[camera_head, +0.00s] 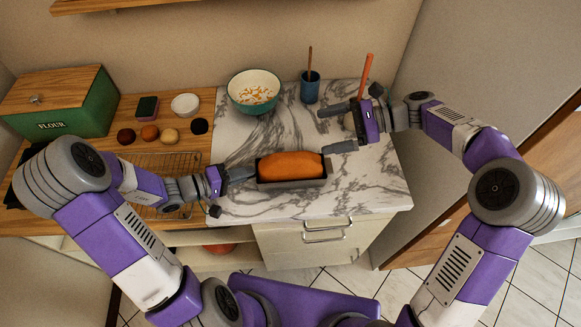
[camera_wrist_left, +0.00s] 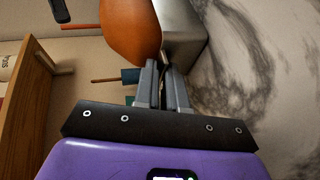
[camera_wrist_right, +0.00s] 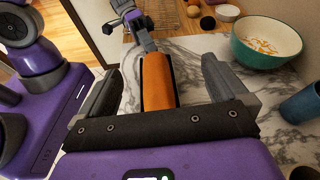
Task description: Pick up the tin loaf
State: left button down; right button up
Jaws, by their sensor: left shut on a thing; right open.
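The tin loaf (camera_head: 290,166) is an orange-brown loaf in a dark rectangular tin (camera_head: 292,184), near the front edge of the marble counter. My left gripper (camera_head: 250,173) is at the tin's left end, shut on its rim. The left wrist view shows the closed fingers (camera_wrist_left: 163,82) at the tin's wall (camera_wrist_left: 180,35), beside the loaf (camera_wrist_left: 130,30). My right gripper (camera_head: 338,128) is open and empty, above and to the right of the tin. In the right wrist view the loaf (camera_wrist_right: 157,82) shows between the spread fingers, farther off.
A green bowl (camera_head: 254,92) and a blue cup (camera_head: 310,88) with a stick stand behind the tin. Left are a wire rack (camera_head: 165,163), several small round items, a white bowl (camera_head: 185,104) and a green FLOUR box (camera_head: 70,112). Marble right of the tin is clear.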

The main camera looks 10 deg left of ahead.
pick_arm(q)
jog(key=shift+s+f, duration=0.15)
jog(key=shift+f, duration=0.1)
pick_arm(e)
jog(key=h, duration=0.2)
send_near(309, 155)
jog(key=a, duration=0.2)
jog(key=shift+s+f, duration=0.1)
jog(key=shift+f, duration=0.55)
jog(key=x, duration=0.6)
jog(key=shift+s, duration=0.1)
jog(key=shift+d+f+x, duration=0.1)
jog(key=shift+f+x, duration=0.05)
jog(key=shift+x, duration=1.2)
jog(key=shift+d+f+x, duration=0.1)
jog(key=shift+f+x, duration=0.1)
jog(key=shift+x, duration=1.1)
jog(key=shift+s, duration=0.1)
jog(key=shift+c, duration=0.5)
jog(key=c, duration=1.2)
jog(key=shift+r, duration=0.15)
jog(key=shift+c, duration=0.2)
notch_tip(309, 155, up, 10)
jog(key=shift+f, duration=0.1)
